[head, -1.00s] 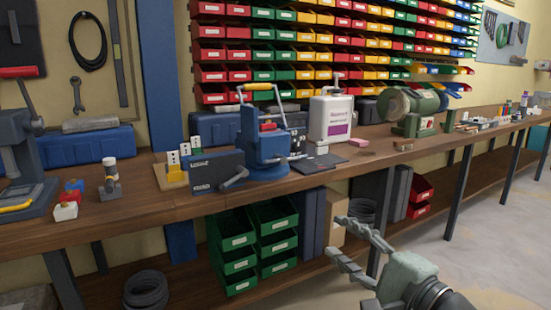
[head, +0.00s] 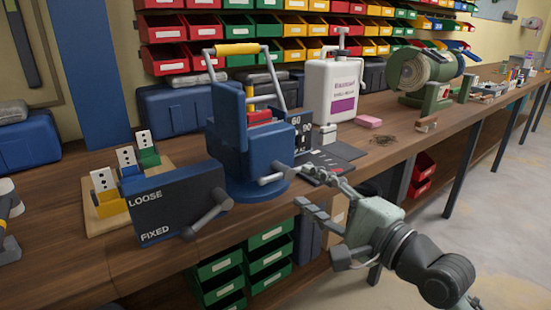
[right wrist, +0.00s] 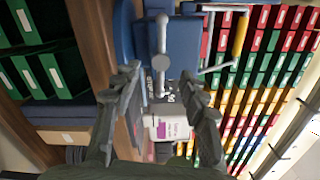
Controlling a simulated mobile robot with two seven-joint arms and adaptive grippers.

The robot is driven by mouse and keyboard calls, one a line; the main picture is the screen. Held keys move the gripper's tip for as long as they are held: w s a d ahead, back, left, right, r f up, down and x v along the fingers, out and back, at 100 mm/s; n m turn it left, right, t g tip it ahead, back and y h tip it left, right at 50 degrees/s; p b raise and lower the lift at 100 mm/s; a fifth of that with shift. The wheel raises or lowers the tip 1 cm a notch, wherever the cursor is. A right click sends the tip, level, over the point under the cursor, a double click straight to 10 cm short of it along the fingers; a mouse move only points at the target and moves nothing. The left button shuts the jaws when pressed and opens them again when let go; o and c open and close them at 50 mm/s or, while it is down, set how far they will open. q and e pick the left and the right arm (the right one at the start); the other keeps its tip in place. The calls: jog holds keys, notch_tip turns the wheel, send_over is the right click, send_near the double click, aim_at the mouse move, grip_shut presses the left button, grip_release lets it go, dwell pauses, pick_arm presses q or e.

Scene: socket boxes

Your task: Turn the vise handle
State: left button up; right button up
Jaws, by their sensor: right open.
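A blue vise (head: 245,155) stands on the wooden bench. Its grey bar handle (head: 208,217) sticks out at the front, beside the dark panel (head: 172,208) marked LOOSE and FIXED. A smaller grey lever (head: 272,178) sits low on the vise's right side. In the right wrist view, a grey crossbar with a round hub (right wrist: 160,62) lies in front of the blue body. My right gripper (head: 322,193) is open and empty, right of the vise and apart from the handle. In the right wrist view its two fingers (right wrist: 162,78) frame the lower crossbar.
Green drawers (head: 268,265) are under the bench. A bench grinder (head: 430,75) stands farther right.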

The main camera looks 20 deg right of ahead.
aim_at(289, 176)
jog(key=shift+w+a, duration=0.1)
jog(key=shift+w, duration=0.25)
jog(key=x, duration=0.6)
jog(key=shift+w+a+p, duration=0.2)
jog(key=shift+w+p, duration=0.15)
pick_arm(q)
jog(key=shift+s+f, duration=0.35)
jog(key=shift+f, duration=0.5)
pick_arm(e)
grip_shut()
